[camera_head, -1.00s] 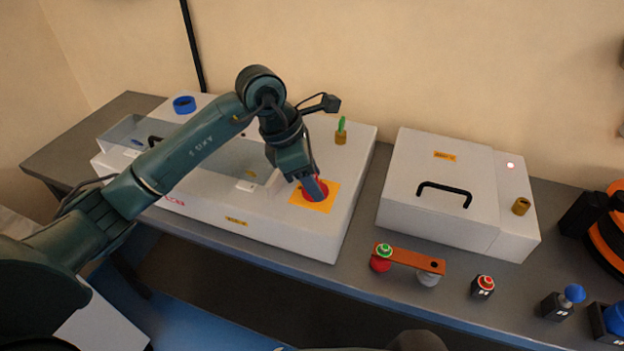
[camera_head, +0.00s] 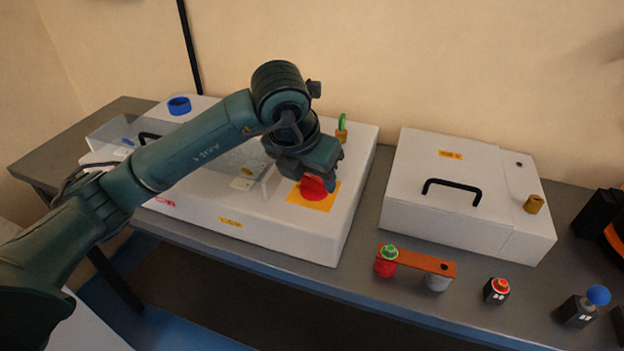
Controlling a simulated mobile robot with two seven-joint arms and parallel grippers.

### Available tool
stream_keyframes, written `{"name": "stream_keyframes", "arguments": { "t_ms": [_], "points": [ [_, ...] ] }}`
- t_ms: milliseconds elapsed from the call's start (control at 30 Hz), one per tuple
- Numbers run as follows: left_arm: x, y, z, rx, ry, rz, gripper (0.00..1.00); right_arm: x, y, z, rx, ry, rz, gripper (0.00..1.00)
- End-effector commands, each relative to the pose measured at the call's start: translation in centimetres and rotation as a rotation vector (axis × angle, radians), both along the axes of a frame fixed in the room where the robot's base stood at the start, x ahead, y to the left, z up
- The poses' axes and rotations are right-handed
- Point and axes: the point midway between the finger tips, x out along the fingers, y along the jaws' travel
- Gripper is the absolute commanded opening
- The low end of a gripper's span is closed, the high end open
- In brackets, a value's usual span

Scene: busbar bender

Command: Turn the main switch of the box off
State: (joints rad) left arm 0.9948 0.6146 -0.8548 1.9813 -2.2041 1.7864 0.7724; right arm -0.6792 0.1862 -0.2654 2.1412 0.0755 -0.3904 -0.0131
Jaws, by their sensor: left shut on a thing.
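The main switch is a red rotary knob (camera_head: 314,188) on a yellow plate (camera_head: 325,203) on the sloping top of the large white box (camera_head: 290,228). My left gripper (camera_head: 317,178) is over the knob and shut on it; its body hides the knob's upper part. The gripper lies turned across the plate, with the red showing below it. My right gripper is not in view.
A second white box (camera_head: 420,188) with a black handle stands to the right, its small round lamp (camera_head: 519,164) dark.

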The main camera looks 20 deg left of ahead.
Motion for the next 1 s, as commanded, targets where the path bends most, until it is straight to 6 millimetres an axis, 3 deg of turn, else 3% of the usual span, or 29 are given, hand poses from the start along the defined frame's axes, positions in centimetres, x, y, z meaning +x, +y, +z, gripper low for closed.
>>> {"name": "stream_keyframes", "arguments": {
  "t_ms": [400, 967, 1000],
  "points": [
    [0.01, -0.12, 0.04, -0.001, -0.001, 0.191, 0.24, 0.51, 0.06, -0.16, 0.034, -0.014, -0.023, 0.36],
    [0.01, -0.1, 0.08, -0.002, 0.0, 0.221, 0.24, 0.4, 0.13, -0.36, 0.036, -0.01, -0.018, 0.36],
    [0.01, -0.11, 0.09, -0.002, 0.0, 0.221, 0.5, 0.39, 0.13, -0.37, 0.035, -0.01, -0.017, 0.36]
  ]
}}
